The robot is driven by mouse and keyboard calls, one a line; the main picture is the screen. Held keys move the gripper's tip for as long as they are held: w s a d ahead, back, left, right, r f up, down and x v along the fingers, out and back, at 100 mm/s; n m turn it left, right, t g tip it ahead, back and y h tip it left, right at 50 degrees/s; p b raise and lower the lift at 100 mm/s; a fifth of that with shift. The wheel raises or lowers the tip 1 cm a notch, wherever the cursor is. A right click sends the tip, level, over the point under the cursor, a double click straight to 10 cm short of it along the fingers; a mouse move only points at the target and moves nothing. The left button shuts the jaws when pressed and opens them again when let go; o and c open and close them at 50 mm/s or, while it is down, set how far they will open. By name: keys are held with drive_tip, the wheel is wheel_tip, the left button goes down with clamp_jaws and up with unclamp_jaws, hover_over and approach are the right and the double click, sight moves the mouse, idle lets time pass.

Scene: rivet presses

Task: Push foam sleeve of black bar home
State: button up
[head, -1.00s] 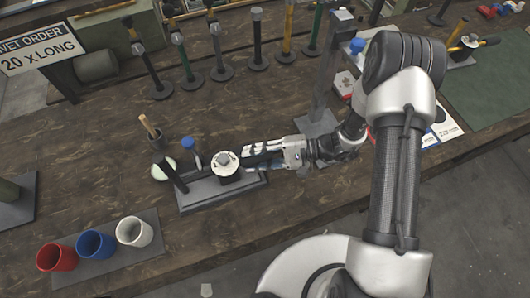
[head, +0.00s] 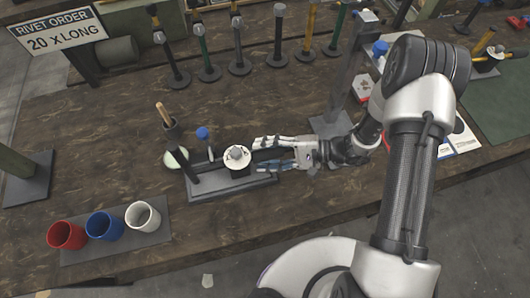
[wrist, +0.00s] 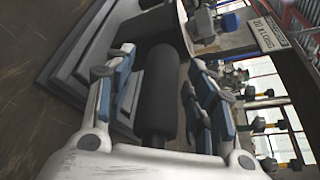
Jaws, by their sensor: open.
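The black bar lies level in the press (head: 237,157) on the grey base plate (head: 215,190), in the middle of the bench in the head view. Its dark foam sleeve (wrist: 160,90) points back between my fingers in the wrist view. My gripper (head: 268,154) is open at the bar's right end, one finger on each side of the sleeve. In the wrist view, gaps show between the blue finger pads (wrist: 160,95) and the sleeve.
Red (head: 66,235), blue (head: 104,226) and white (head: 143,216) cups stand on a mat at the front left. Several upright levers line the bench's back.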

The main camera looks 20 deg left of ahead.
drive_tip(key=v, duration=1.1)
drive_tip(key=shift+d, duration=0.4)
drive_tip(key=shift+w+r, duration=0.1)
drive_tip(key=s+d+r+n+t+h, duration=0.1)
drive_tip(key=s+d+r+t+h, duration=0.3)
drive_tip(key=r, duration=0.8)
drive_tip(key=s+d+r+n+t+h, duration=0.2)
drive_tip(key=s+d+r+t+h, duration=0.3)
drive_tip(key=s+d+r+h, duration=0.4)
wheel_tip(320, 180, up, 4)
drive_tip(key=shift+s+d+r+n+h, duration=0.15)
drive_tip(key=shift+d+n+h, duration=0.15)
drive_tip(key=shift+d+h, duration=0.7)
